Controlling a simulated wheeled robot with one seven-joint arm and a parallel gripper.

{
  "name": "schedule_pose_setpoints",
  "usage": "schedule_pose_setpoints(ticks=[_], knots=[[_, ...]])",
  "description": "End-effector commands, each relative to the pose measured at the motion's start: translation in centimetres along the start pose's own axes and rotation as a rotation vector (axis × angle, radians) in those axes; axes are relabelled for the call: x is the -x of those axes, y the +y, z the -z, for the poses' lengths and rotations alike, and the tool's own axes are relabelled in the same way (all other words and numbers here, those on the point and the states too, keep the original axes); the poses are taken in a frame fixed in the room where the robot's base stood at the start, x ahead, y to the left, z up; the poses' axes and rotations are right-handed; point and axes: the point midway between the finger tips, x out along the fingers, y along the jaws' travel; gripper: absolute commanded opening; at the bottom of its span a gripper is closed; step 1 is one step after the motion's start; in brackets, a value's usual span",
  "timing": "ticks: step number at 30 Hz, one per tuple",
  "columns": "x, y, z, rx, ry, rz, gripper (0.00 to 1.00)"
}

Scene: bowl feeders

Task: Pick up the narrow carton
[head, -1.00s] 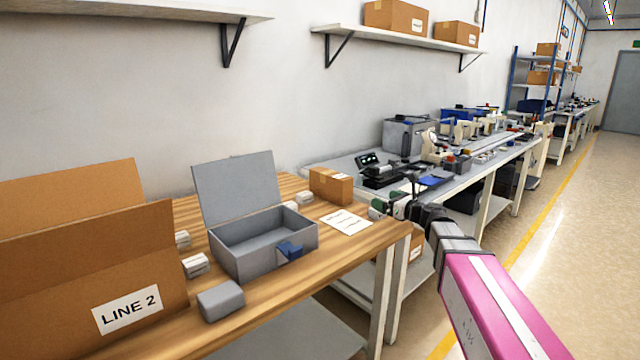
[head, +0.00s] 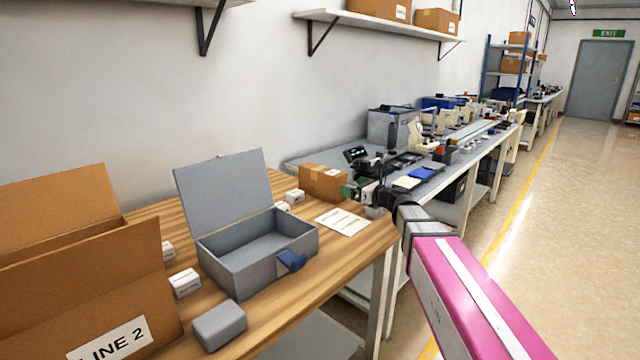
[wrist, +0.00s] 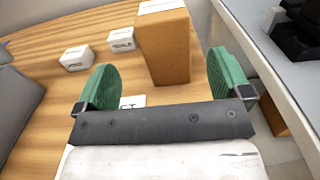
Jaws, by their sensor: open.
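The narrow carton (head: 324,184) is a small brown box with a pale label on top, standing on the wooden table near its right end. In the wrist view the carton (wrist: 164,50) stands just ahead of my gripper (wrist: 164,84), roughly between the lines of its two green fingers and nearer the right one. My gripper is open, with nothing between the fingers. In the head view my gripper (head: 358,190) is at the carton's right side, partly hidden by my wrist.
A grey open-lidded box (head: 262,258) with a blue latch, a grey block (head: 219,326) and a LINE 2 carton (head: 85,290) stand left. Small white boxes (wrist: 76,58) lie left of the carton. A paper sheet (head: 343,222) lies in front. A workbench (head: 470,150) adjoins at right.

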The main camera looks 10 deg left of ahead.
Motion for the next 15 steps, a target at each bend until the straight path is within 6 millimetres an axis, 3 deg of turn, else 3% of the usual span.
schedule_pose_setpoints(ticks=[6,15], knots=[[-3.5,-0.2,0.0,0.000,0.000,-0.002,0.96],[-5.6,-0.3,-0.3,0.000,0.000,-0.001,0.96]])
